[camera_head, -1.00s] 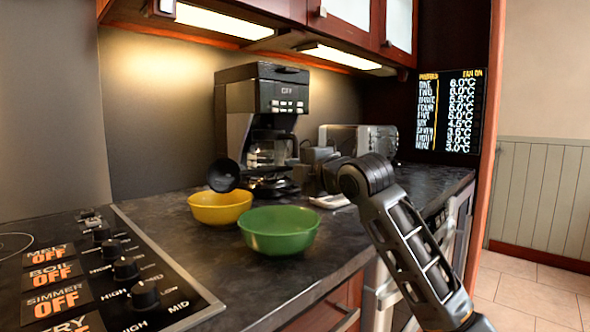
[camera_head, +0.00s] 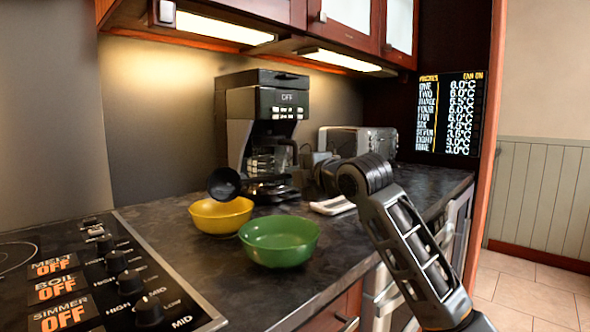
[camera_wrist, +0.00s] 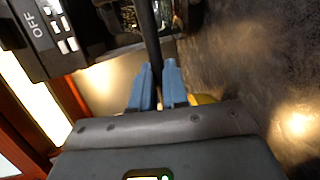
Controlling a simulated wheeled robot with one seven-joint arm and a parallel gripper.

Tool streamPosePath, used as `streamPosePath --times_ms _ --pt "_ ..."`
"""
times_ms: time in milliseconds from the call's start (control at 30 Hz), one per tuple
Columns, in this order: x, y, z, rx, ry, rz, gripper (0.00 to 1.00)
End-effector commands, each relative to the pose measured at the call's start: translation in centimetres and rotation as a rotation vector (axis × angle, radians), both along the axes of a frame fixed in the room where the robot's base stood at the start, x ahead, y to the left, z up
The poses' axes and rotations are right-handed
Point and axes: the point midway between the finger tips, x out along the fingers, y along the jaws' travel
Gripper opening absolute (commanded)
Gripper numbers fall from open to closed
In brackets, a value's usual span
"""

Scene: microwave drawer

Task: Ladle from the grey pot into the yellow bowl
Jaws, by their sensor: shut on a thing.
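The black ladle's head (camera_head: 224,184) is just above the back rim of the yellow bowl (camera_head: 221,220) in the head view; whether it touches the rim I cannot tell. The ladle's contents are not visible. My gripper (camera_wrist: 158,78) has its blue fingers shut on the dark ladle handle (camera_wrist: 150,35) in the wrist view. In the head view my gripper is right of the ladle head, partly hidden by my arm. A sliver of the yellow bowl shows behind the gripper in the wrist view (camera_wrist: 206,99). The grey pot is in neither view.
A green bowl (camera_head: 279,241) stands right of and in front of the yellow bowl. A coffee maker (camera_head: 265,125) stands behind, with a toaster (camera_head: 357,142) further right. The stovetop (camera_head: 95,275) is at front left. Dark counter (camera_head: 170,232) is clear left of the bowls.

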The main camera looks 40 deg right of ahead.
Motion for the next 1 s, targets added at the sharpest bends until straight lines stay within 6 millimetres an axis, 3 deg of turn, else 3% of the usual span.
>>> streamPosePath --times_ms 1000 --pt "-0.01 0.03 0.87 0.053 0.245 0.0 0.0"
